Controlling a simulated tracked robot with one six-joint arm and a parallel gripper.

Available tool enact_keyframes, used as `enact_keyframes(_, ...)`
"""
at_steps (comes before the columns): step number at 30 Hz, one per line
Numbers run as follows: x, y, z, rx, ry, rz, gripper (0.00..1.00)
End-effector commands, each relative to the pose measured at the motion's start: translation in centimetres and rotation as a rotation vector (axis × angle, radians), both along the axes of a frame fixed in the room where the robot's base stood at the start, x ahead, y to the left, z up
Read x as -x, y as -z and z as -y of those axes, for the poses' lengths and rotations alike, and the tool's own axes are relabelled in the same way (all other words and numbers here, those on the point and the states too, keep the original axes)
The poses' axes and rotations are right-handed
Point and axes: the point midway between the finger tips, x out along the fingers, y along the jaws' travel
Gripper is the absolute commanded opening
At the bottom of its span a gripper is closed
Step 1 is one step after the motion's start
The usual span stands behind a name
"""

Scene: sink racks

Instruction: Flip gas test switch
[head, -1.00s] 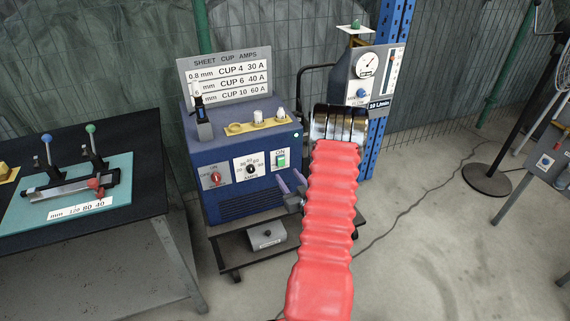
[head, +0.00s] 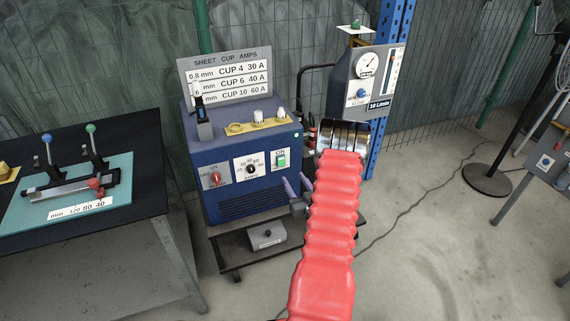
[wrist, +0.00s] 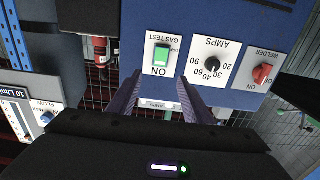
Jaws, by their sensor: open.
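The gas test switch (head: 281,160) is a green rocker on a white plate marked ON, at the right of the blue welder's front panel. In the wrist view the switch (wrist: 161,55) shows upside down, with GAS TEST and ON lettering around it. My gripper (head: 297,186) is below and slightly right of the switch in the head view, apart from it. In the wrist view my gripper (wrist: 159,84) is open and empty, its two purple fingers on either side of the switch plate's lower edge. I cannot tell the exact gap to the panel.
The red welder knob (head: 216,178) and black amps dial (head: 251,169) sit left of the switch. A grey gas cylinder with a gauge (head: 367,65) stands behind right. A red fitting (wrist: 100,49) shows beside the panel. A bench with a teal jig (head: 120,170) is at left.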

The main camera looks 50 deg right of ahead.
Motion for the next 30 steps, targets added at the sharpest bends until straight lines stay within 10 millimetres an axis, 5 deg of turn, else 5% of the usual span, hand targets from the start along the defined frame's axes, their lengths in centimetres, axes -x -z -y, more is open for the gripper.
enact_keyframes(18,-8.1,0.0,4.8,0.001,0.0,0.0,0.45)
enact_keyframes(30,-9.5,0.0,5.7,0.001,0.001,-0.001,0.45)
